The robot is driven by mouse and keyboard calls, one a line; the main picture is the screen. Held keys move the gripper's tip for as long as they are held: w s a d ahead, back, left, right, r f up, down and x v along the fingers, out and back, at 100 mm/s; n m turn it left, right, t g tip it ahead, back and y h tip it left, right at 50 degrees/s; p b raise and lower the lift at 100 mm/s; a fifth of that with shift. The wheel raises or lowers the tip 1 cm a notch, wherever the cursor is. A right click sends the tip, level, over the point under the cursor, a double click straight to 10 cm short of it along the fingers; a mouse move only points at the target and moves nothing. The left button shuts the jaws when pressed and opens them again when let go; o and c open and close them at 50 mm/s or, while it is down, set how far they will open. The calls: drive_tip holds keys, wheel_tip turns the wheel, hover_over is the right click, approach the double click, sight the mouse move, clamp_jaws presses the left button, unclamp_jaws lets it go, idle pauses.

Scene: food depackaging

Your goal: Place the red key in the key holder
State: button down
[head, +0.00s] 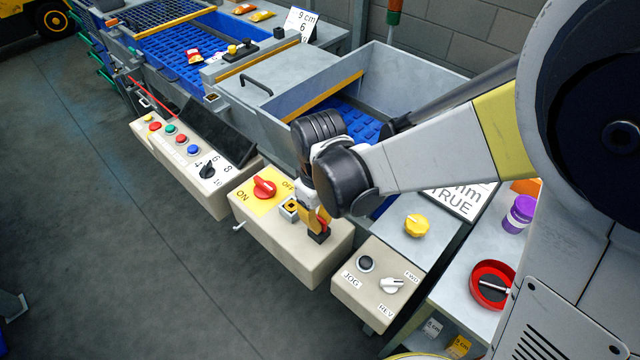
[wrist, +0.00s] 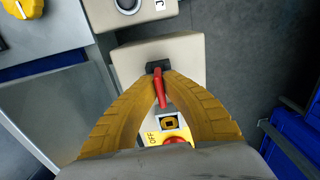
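The red key (wrist: 160,90) lies between the yellow fingertips of my gripper (wrist: 161,77) in the wrist view, and the fingers close in on it from both sides. The key's red part also shows beside a yellow finger in the head view (head: 322,224). The black key holder (head: 319,238) sits on the front corner of the beige control box; it shows at the far end of the key in the wrist view (wrist: 158,66). The key's lower end meets the holder in both views; how deep it sits I cannot tell. My gripper is low over the box.
On the same box are a square lock with a yellow centre (head: 289,208) and a red ON/OFF switch (head: 264,187). A box with a JOG button and FWD/REV knob (head: 391,286) stands to the right. A button panel (head: 190,150) stands to the left. Open floor lies in front.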

sight(320, 218)
drive_tip(key=shift+f, duration=0.2)
drive_tip(key=c, duration=1.6)
unclamp_jaws()
drive_tip(key=shift+r, duration=0.15)
wheel_tip(320, 218, up, 12)
drive_tip(key=p, duration=0.4)
drive_tip(key=s+d+r+m+t, duration=0.1)
drive_tip(key=d+r+m+t, duration=0.1)
drive_tip(key=d, duration=0.4)
drive_tip(key=s+d+r+m+t, duration=0.2)
drive_tip(key=d+r+m, duration=0.1)
drive_tip(key=d, duration=0.4)
drive_tip(key=s+d+r+m+t, duration=0.2)
drive_tip(key=d+m+t, duration=0.1)
drive_tip(key=d, duration=0.4)
drive_tip(key=shift+s+r+m, duration=0.15)
drive_tip(key=shift+r+m, duration=0.25)
drive_tip(key=shift+m, duration=0.4)
